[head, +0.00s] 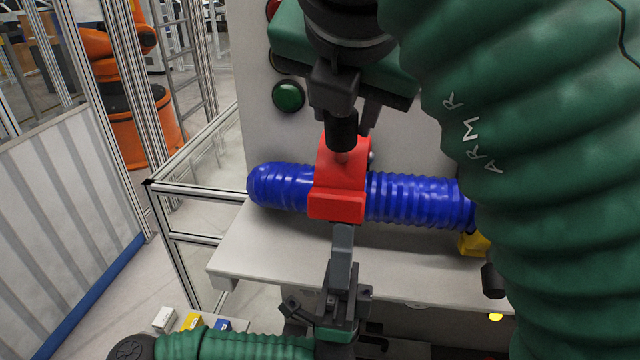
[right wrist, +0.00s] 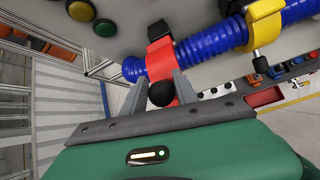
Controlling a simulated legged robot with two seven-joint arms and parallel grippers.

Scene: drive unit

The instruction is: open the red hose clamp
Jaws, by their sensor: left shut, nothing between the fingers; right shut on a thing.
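The red hose clamp (head: 338,206) sits around the ribbed blue hose (head: 415,200) in the head view. It also shows in the right wrist view (right wrist: 160,60). A black knob (head: 342,132) rises from the clamp's top on a short stem. My right gripper (head: 343,115) comes from above and is shut on this knob; its round black end shows between the fingers in the right wrist view (right wrist: 161,92). My left gripper (head: 342,235) is shut and empty, pointing up from below, with its tips at the clamp's lower edge. I cannot tell whether they touch it.
A yellow clamp (right wrist: 264,22) is farther along the hose. A white ledge (head: 270,255) lies under the hose, and a pale panel with a green button (head: 288,96) stands behind. My right arm hides the right side of the head view.

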